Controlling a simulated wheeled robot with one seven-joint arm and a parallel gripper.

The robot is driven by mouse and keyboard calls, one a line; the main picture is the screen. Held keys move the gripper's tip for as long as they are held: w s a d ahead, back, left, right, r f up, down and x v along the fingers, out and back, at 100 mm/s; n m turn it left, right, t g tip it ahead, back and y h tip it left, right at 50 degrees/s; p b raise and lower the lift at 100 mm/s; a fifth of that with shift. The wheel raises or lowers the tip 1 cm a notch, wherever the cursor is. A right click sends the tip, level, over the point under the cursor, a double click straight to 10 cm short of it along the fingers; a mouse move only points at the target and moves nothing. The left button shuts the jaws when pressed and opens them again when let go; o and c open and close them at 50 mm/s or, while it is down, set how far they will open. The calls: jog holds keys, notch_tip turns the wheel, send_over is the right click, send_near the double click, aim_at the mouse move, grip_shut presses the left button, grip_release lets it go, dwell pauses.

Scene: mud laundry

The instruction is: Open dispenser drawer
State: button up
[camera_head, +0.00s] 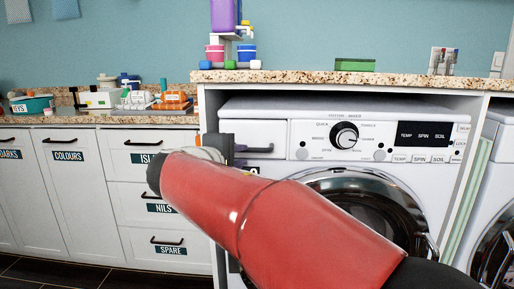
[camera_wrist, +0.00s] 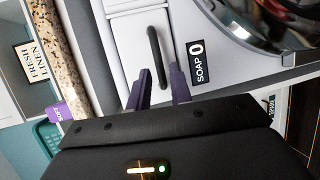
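The dispenser drawer (camera_head: 278,135) is a white panel at the upper left of the washing machine front and looks flush with it. Its dark bar handle (camera_wrist: 153,45) shows in the wrist view on the white drawer face (camera_wrist: 127,50). My gripper (camera_wrist: 160,72) has two purple fingers spread apart, one to each side of the handle's near end. I cannot tell whether either finger touches the handle. In the head view my red arm and dark gripper body cover part of the drawer's left side and most of the fingers.
The washing machine (camera_head: 310,170) stands under a granite counter (camera_head: 300,77), with its round door (camera_head: 375,205) below the panel. A SOAP label (camera_wrist: 197,62) is beside the drawer. White cabinet drawers (camera_head: 135,195) stand to the left. A purple bottle (camera_head: 223,15) is above the counter.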

aim_at(251, 151)
jog(key=x, duration=0.3)
jog(key=p+x, duration=0.1)
jog(key=x, duration=0.3)
jog(key=shift+w+r, duration=0.15)
jog(key=shift+w, duration=0.25)
grip_shut()
